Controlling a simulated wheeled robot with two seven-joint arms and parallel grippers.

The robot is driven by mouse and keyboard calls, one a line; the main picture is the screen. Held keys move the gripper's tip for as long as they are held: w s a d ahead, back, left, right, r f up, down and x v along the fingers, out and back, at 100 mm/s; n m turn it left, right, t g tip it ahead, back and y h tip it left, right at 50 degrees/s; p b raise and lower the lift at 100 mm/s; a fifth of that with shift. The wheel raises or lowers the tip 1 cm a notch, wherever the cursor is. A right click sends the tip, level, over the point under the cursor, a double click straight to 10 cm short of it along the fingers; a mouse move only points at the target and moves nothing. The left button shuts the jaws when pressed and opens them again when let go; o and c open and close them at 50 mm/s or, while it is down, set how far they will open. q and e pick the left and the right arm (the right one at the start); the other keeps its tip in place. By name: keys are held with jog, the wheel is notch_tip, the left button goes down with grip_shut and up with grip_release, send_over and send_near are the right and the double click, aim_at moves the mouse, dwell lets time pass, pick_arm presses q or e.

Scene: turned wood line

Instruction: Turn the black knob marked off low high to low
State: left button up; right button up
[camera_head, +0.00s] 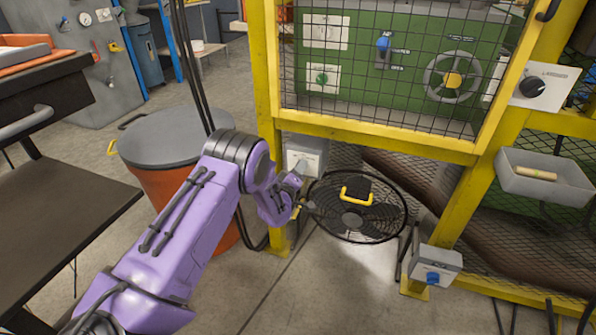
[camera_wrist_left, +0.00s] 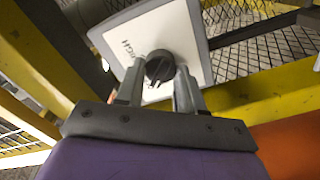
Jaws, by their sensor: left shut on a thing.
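The black knob (camera_wrist_left: 158,66) sits on a pale plate (camera_wrist_left: 184,32) in the left wrist view, with the printed word HIGH beside it. My left gripper (camera_wrist_left: 158,84) has one finger on each side of the knob and is shut on it. In the head view the grey box (camera_head: 307,154) is on the yellow post, and my left gripper (camera_head: 298,188) is at its lower front. The knob is hidden there behind my gripper. The other markings and the knob's exact setting cannot be read. My right gripper is not in view.
A round black fan (camera_head: 385,218) with a yellow handle stands just right of my gripper. An orange bin (camera_head: 165,180) with a grey lid is behind my arm. Another black knob (camera_head: 532,87) is on a white plate at right. The floor in front is clear.

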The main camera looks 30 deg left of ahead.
pick_arm(q)
jog(key=shift+m+p, duration=0.3)
jog(key=shift+m, duration=4)
jog(key=o, duration=1)
jog(key=shift+f, duration=0.1)
jog(key=shift+o, duration=0.2)
